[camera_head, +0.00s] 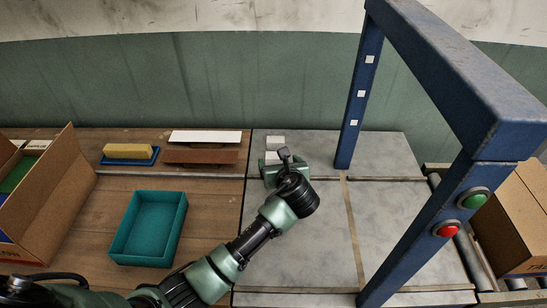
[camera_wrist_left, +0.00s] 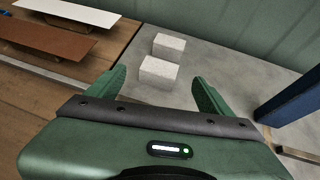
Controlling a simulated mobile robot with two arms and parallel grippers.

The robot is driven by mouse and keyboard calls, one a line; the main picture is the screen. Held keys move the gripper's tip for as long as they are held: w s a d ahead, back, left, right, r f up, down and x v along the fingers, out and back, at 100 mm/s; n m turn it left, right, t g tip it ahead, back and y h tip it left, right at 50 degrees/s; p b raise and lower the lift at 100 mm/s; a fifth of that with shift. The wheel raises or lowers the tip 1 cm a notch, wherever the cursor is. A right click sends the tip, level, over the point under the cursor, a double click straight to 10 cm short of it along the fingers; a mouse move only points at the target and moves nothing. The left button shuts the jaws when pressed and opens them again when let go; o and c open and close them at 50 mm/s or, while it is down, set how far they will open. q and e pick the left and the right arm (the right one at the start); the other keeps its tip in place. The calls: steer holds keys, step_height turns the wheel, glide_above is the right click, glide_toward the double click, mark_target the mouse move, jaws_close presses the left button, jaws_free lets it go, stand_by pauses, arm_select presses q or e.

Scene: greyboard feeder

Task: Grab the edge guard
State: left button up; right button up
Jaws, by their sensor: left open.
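No piece is clearly marked as the edge guard; the long flat pieces at the back of the wooden table may be it, but I cannot tell. One is a white strip (camera_head: 206,137), the other a brown strip (camera_head: 200,157) in front of it. In the left wrist view the white strip (camera_wrist_left: 75,12) and brown strip (camera_wrist_left: 40,38) lie at upper left, raised on small supports. Two pale blocks (camera_wrist_left: 160,70) (camera_wrist_left: 169,45) rest on the grey surface beyond my left gripper (camera_wrist_left: 158,82). My left gripper is open, with nothing visibly held, right of the strips. My right gripper is not in view.
A teal tray (camera_head: 119,252) is empty on the wooden table. A yellow block (camera_head: 128,151) sits in a blue tray (camera_head: 106,162). An open cardboard box (camera_head: 60,205) stands left. A blue frame (camera_head: 415,225) with green and red buttons rises over the grey surface (camera_head: 310,245); another box (camera_head: 512,225) is right.

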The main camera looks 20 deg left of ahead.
mark_target(275, 155)
arm_select(q)
steer(key=x, duration=0.2)
steer(key=shift+w+a+f, duration=0.1)
steer(key=shift+w+f, duration=0.05)
steer(key=shift+w, duration=0.1)
steer(key=x, duration=0.2)
steer(key=shift+w+a+f, duration=0.1)
steer(key=shift+w+f, duration=0.1)
steer(key=shift+f, duration=0.05)
steer(key=shift+w+a+f, duration=0.15)
steer(key=shift+w, duration=0.25)
steer(key=c, duration=1.3)
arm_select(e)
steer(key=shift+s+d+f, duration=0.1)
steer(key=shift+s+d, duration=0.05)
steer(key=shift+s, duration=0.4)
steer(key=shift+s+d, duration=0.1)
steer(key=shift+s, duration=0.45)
